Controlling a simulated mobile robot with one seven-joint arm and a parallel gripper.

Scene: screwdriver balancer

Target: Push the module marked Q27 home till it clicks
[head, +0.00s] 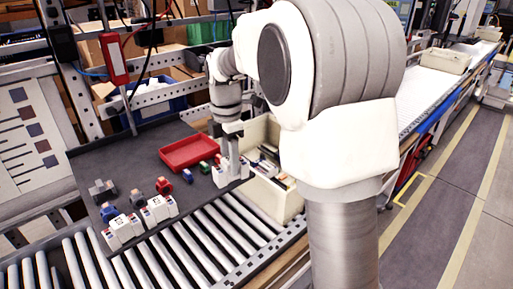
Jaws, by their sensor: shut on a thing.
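Several white modules with small coloured parts stand along the front edge of the dark worktop (127,172). One is at the left end (123,230), one beside it (158,210), and one is further right (222,178), under my gripper (234,174). My gripper points down and is shut on this right-hand module. The fingers hide part of it. The markings are too small to read, so I cannot tell which module is Q27. I cannot tell how deeply any module is seated.
A red tray (188,153) lies behind, with small blue, green, red and grey parts around it. A beige bin (277,204) of mixed items stands close right of my gripper. A roller conveyor (185,255) runs along the front. A red device (114,60) hangs at upper left.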

